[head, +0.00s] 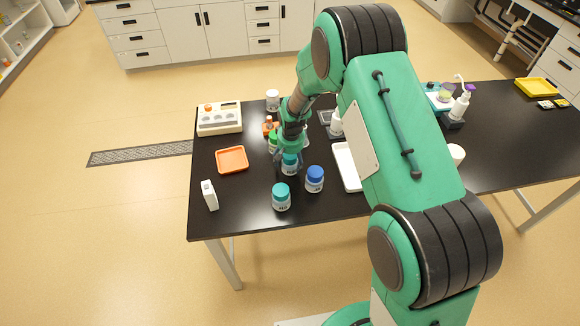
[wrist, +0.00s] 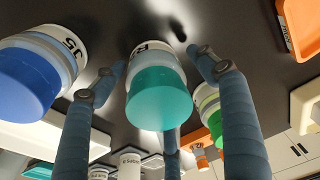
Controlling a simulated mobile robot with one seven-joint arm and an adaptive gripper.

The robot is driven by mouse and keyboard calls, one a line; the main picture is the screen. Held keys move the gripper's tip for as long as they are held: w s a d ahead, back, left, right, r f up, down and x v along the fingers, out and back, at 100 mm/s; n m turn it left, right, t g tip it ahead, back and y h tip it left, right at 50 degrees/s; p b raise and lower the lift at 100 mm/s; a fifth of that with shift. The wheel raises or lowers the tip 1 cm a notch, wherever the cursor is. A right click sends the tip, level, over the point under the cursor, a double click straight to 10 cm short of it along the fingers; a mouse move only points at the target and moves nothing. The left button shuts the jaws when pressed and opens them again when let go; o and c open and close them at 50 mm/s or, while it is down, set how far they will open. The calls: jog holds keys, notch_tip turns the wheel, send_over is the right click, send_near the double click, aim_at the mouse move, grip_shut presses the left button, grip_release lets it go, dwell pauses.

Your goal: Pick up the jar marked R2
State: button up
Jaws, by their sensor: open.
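A white jar with a teal lid (wrist: 158,98) stands between the spread fingers of my gripper (wrist: 160,62) in the wrist view. Its label starts with what looks like an R; the rest is hard to read. In the head view this teal-lidded jar (head: 290,168) is partly covered by my gripper (head: 289,152), which is open around it. I cannot tell whether the fingers touch it. A second teal-lidded jar (head: 281,198) stands nearer the table's front edge; its label is too small to read surely.
A blue-lidded jar (head: 315,179) stands close beside, also in the wrist view (wrist: 32,80). A green-lidded jar (wrist: 207,100) is close on the other side.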

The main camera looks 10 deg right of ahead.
jog(key=shift+w+f, duration=0.1)
jog(key=shift+f, duration=0.5)
jog(key=c, duration=1.2)
